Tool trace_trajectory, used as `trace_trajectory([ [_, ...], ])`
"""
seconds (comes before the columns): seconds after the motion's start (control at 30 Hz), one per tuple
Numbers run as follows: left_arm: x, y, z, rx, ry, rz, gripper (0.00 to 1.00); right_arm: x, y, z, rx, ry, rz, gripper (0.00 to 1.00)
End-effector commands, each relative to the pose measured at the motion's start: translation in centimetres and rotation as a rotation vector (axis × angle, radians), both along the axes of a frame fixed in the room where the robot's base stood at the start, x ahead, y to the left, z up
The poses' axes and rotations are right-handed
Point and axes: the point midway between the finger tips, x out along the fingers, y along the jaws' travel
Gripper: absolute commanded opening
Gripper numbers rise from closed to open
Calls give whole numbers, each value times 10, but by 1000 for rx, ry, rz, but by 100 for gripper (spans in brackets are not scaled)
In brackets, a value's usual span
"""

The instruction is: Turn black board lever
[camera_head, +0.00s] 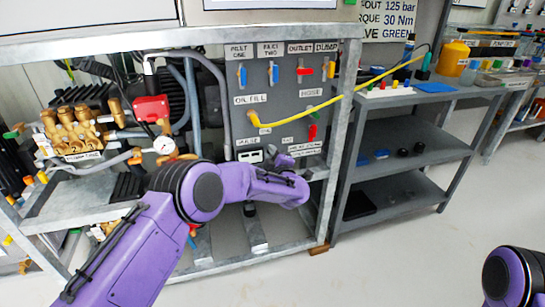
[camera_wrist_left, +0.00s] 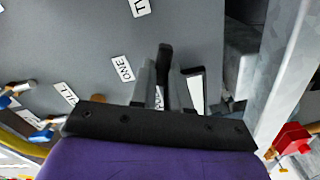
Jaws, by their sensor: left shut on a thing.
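The grey valve board (camera_head: 285,112) stands in a metal frame in the head view. My left gripper (camera_head: 272,158) is at its lower part, near the printed labels. In the left wrist view the grey board (camera_wrist_left: 85,45) fills the upper left. The black lever (camera_wrist_left: 165,55) stands up between the fingers of my left gripper (camera_wrist_left: 163,78), which are shut on it. The lever's base is hidden by the fingers. In the head view the gripper and my wrist hide most of the lever. Only my right arm shows at the lower right; its gripper is out of view.
Blue levers (camera_head: 242,74) and red levers (camera_head: 304,71) line the board's upper row. A yellow hose (camera_head: 345,97) runs from the board to the right. Brass pump fittings (camera_head: 75,130) and a gauge (camera_head: 164,146) are left. A grey shelf (camera_head: 415,130) stands right, with clear floor before it.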

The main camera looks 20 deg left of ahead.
Motion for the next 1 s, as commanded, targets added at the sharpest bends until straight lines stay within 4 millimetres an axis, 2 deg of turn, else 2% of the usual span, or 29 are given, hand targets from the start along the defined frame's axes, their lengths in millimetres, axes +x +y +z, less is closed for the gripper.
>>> trace_trajectory([
  [0.5,-1,0,-7,-306,-203,0,0,0,0,-22,0,0,0,0],
  [1.0,-1,0,-7,-381,-253,1,0,0,0,-26,0,0,0,0],
])
